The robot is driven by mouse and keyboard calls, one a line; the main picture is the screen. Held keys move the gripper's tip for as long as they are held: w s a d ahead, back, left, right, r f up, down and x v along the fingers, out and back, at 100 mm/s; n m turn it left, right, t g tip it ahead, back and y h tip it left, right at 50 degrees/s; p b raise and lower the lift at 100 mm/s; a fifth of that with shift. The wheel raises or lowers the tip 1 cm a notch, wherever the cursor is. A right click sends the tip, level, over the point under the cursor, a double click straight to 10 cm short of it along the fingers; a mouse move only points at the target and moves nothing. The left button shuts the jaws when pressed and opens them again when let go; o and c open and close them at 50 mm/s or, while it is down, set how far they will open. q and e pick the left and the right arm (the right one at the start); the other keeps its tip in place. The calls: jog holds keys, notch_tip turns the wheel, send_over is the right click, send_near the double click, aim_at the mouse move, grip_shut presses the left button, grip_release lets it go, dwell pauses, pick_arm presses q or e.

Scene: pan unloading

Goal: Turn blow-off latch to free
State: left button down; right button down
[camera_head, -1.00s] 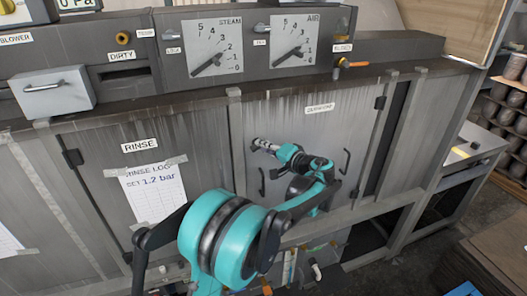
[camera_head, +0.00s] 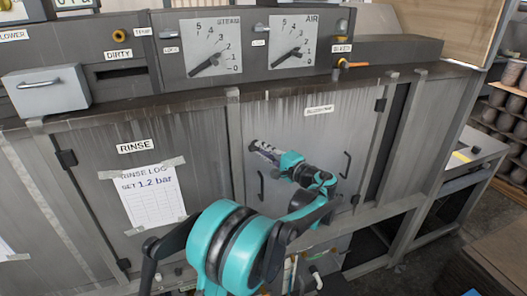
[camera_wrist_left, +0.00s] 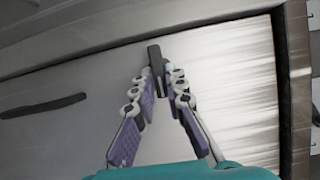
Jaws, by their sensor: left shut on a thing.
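The blow-off latch shows in the left wrist view as a short dark bar (camera_wrist_left: 155,60) on a grey metal door, upright in the picture. My left gripper (camera_wrist_left: 157,84) is shut on its lower end, with the two purple-padded fingers closing on either side. In the head view my left gripper (camera_head: 255,147) reaches the upper left part of the right-hand cabinet door (camera_head: 285,118). The gripper hides the latch there. A small label (camera_head: 319,111) sits on that door, too blurred to read surely. My right gripper is not in view.
Two black handles (camera_head: 261,186) (camera_head: 346,164) stand out from the door below and right of the gripper. A RINSE door (camera_head: 90,155) with a taped log sheet (camera_head: 152,197) is at left. Gauges (camera_head: 292,42) and an orange lever (camera_head: 356,65) are above.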

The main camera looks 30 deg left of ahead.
pick_arm(q)
jog(key=shift+a+r, duration=0.1)
jog(key=c, duration=1.7)
grip_release()
jog(key=shift+o, duration=0.7)
jog(key=shift+a, duration=0.1)
jog(key=v, duration=1.2)
